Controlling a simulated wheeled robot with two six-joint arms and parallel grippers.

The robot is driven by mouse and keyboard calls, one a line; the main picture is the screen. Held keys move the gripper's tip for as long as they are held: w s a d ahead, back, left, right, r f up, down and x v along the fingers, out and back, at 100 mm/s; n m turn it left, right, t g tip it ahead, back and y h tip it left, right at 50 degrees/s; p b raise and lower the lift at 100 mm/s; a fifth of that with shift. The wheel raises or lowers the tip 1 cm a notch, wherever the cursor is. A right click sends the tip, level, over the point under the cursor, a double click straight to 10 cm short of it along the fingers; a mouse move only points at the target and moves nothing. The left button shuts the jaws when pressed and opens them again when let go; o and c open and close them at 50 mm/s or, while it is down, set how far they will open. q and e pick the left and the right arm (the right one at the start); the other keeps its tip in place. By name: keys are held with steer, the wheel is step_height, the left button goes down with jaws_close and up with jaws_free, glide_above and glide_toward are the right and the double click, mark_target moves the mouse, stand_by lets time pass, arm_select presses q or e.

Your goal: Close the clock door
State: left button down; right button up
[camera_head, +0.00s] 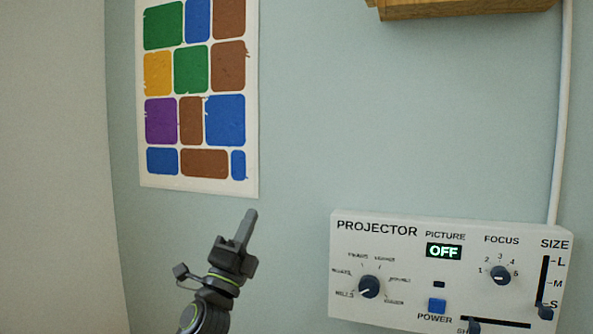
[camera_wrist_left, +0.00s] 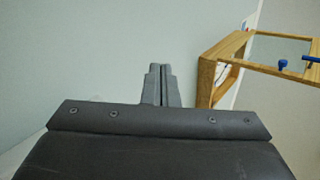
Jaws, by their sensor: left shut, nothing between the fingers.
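The clock is a wooden box on the wall. In the head view only its lower edge (camera_head: 460,10) shows at the top right, cut off by the frame. In the left wrist view its wooden case (camera_wrist_left: 208,78) is at the right, and the clock door (camera_wrist_left: 268,68), a wood frame around a clear pane, stands out from it, open. A blue knob (camera_wrist_left: 283,65) is on or near the door. My left gripper (camera_head: 250,214) is shut and empty, below and left of the clock; its fingers (camera_wrist_left: 160,68) point up, left of the case and apart from it.
A white projector panel (camera_head: 400,240) with dials, sliders and a blue button is on the wall at lower right. A colored-block poster (camera_head: 199,184) hangs at left. A white conduit (camera_head: 560,130) runs up at right. The wall between poster and conduit is clear.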

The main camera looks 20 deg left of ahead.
arm_select(q)
steer(key=s+d+r+n+g+h, duration=0.2)
steer(key=d+r+n+g+h, duration=0.3)
steer(key=r+n, duration=0.6)
steer(key=s+d+r+n+g+h, duration=0.2)
steer(key=s+r+n+g+h, duration=0.1)
steer(key=r+n+g+h, duration=0.75)
steer(key=s+d+r+n+g+h, duration=0.2)
steer(key=d+r+n+g+h, duration=0.15)
steer(key=r+n, duration=0.75)
steer(key=s+a+r+m+t+y, duration=0.1)
steer(key=s+a+r+t+y, duration=0.1)
steer(key=s+a+r+y, duration=0.35)
steer(key=s+a+r+m+t+y, duration=0.1)
steer(key=s+a+r+t+y, duration=0.15)
steer(key=s+r, duration=0.5)
steer(key=w+d+f+p, duration=0.1)
steer(key=w+d+p, duration=0.2)
steer(key=d, duration=0.9)
steer(key=shift+w+d+f+g+y, duration=0.25)
steer(key=shift+w+g+y, duration=0.2)
steer(key=shift+w, duration=0.2)
